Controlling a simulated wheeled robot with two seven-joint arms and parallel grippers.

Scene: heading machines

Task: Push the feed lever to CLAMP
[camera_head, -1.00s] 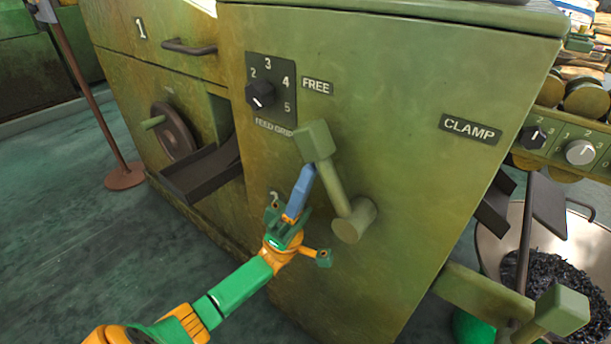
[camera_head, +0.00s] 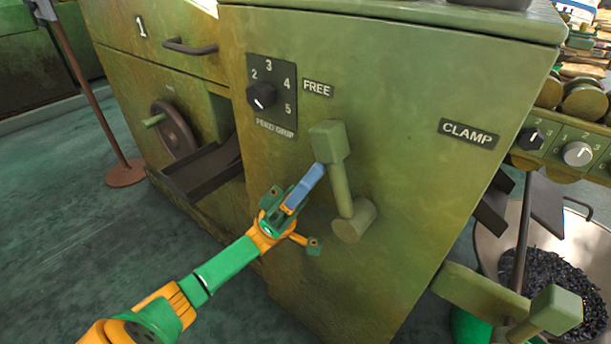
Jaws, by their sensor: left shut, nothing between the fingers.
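The green feed lever (camera_head: 340,178) stands on the front of the green machine, with a block-shaped knob (camera_head: 328,142) on top and a round pivot hub at its foot. It leans slightly left of upright, nearer the FREE label (camera_head: 317,88) than the CLAMP label (camera_head: 468,134). My left gripper (camera_head: 318,170) is shut and empty. Its blue fingertips are at the left side of the lever, just under the knob, and appear to touch it. My right gripper is not in view.
A FEED GRIP dial (camera_head: 262,96) sits up and left of the lever. A dark chute (camera_head: 200,172) juts out at the left. Another green lever (camera_head: 553,310) sticks out at lower right, near a bin of dark chips (camera_head: 560,285). The panel between lever and CLAMP is clear.

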